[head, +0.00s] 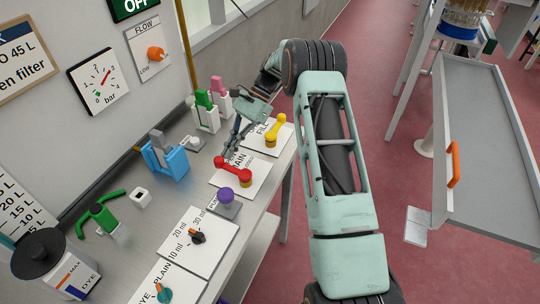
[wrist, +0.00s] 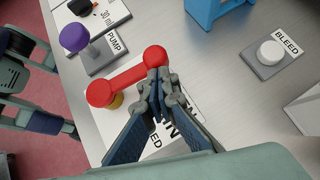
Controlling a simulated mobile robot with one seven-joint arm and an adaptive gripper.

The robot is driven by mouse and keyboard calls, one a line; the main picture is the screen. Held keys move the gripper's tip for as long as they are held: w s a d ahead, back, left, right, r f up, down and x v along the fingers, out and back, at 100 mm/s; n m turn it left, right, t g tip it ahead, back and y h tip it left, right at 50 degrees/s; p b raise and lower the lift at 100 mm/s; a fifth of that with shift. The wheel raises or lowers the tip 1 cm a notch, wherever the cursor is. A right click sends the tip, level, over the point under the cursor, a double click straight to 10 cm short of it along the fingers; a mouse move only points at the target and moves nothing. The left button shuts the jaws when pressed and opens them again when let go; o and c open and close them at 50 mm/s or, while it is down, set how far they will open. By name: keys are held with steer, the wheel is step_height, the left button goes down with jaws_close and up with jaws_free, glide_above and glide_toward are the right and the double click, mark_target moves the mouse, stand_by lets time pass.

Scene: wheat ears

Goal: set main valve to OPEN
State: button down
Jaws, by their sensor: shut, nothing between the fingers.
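The main valve is a red lever (head: 232,168) on a white plate (head: 228,183) whose lettering is partly covered; "AIN" can be read. In the wrist view the red lever (wrist: 128,75) runs from a round end over a brass-coloured base to a red knob at its other end. My gripper (head: 230,152) is shut and empty. In the wrist view my gripper's fingertips (wrist: 158,82) are right at that knob and overlap its near side; I cannot tell whether they touch. Letters ending in "ED" show on the plate below the fingers.
A yellow lever (head: 274,131) stands beyond the red one. A purple PUMP knob (head: 226,195) stands on the nearer side. A white BLEED button (wrist: 271,52), a blue holder (head: 168,160) and pink and green items (head: 210,105) stand further back on the bench.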

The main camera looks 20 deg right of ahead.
steer(key=shift+s+a, duration=0.15)
steer(key=shift+a, duration=0.25)
stand_by(0.4)
